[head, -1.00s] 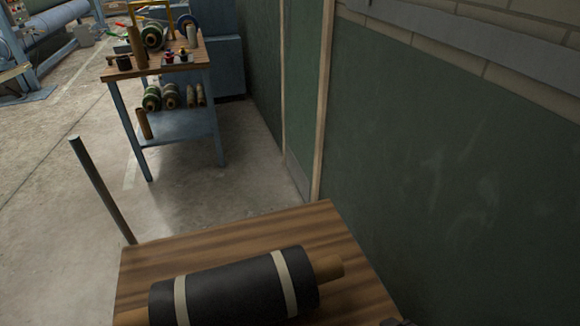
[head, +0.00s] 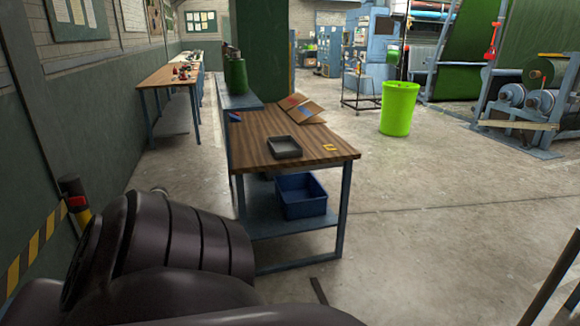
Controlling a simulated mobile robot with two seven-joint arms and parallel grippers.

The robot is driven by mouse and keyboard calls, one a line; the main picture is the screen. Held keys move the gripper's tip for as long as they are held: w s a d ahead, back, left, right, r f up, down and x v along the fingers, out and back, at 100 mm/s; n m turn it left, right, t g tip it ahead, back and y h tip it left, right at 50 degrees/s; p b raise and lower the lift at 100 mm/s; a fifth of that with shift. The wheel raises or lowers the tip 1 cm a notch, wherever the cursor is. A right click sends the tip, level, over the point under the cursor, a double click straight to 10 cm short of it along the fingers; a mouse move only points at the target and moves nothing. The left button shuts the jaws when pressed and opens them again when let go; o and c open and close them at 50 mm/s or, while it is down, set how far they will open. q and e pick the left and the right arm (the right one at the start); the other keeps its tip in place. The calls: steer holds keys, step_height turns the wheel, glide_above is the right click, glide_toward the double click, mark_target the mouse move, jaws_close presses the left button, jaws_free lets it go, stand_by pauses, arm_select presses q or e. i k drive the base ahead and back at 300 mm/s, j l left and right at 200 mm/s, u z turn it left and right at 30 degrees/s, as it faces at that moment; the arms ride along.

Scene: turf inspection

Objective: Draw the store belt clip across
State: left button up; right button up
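A yellow-and-black striped band (head: 37,250) runs along the green wall at the far left of the head view. It rises toward a small red piece (head: 77,203) beside a dark upright post (head: 72,186) with yellow below it. I cannot tell whether the red piece is the belt clip or whether it is fastened to the band. A large dark rounded part of my own arm fills the lower left and hides what is below and behind it. Neither gripper is in view.
A wooden-topped table (head: 262,152) holds a grey tray (head: 285,147), with a blue crate (head: 301,196) on its lower shelf. A bright green bin (head: 399,108) stands behind to the right. Machinery (head: 535,100) is at the far right. The concrete floor (head: 430,230) at centre right is mostly clear.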

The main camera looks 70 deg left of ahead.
mark_target(70, 202)
steer(key=j, duration=0.5)
steer(key=k+j, duration=0.15)
steer(key=j, duration=0.9)
steer(key=j+u, duration=0.5)
steer(key=j, duration=0.15)
steer(key=u, duration=3.5)
steer(key=i+l+z, duration=0.1)
steer(key=i, duration=0.15)
